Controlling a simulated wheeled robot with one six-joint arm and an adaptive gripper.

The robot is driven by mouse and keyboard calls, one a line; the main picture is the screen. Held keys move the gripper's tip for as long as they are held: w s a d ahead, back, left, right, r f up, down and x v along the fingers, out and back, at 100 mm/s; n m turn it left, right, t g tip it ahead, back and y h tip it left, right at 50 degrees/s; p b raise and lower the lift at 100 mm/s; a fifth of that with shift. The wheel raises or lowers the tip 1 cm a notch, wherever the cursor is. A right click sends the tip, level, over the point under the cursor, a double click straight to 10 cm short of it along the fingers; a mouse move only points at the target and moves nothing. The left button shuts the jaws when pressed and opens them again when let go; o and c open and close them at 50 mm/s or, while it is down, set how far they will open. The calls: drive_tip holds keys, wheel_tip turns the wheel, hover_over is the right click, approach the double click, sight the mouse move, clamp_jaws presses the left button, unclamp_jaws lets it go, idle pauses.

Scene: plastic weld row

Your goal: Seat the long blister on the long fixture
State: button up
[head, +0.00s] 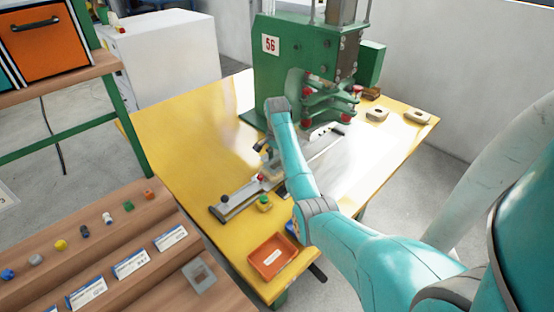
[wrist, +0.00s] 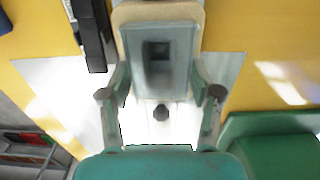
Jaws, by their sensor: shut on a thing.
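My gripper (wrist: 161,82) has its two fingers closed on the sides of a grey, see-through blister (wrist: 182,55) with a dark square recess. A beige rounded edge (wrist: 150,14) shows around the blister's far end in the wrist view. I cannot tell whether it is a fixture, or whether the blister is seated on it. In the head view my gripper (head: 268,152) is low over the slide rail (head: 235,200) in front of the green press. My arm and gripper hide most of the held piece there.
The green press (head: 285,55) marked 56 stands at the back of the yellow table (head: 180,130). Two beige pieces with dark slots (head: 376,114) (head: 417,116) lie at the right rear. A stepped wooden rack (head: 120,270) stands front left.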

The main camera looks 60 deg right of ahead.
drive_tip(key=shift+f, duration=0.2)
drive_tip(key=o, duration=1)
drive_tip(key=c, duration=0.4)
drive_tip(key=shift+c, duration=0.2)
drive_tip(key=shift+r, duration=0.15)
wheel_tip(320, 180, up, 7)
idle(0.4)
idle(0.5)
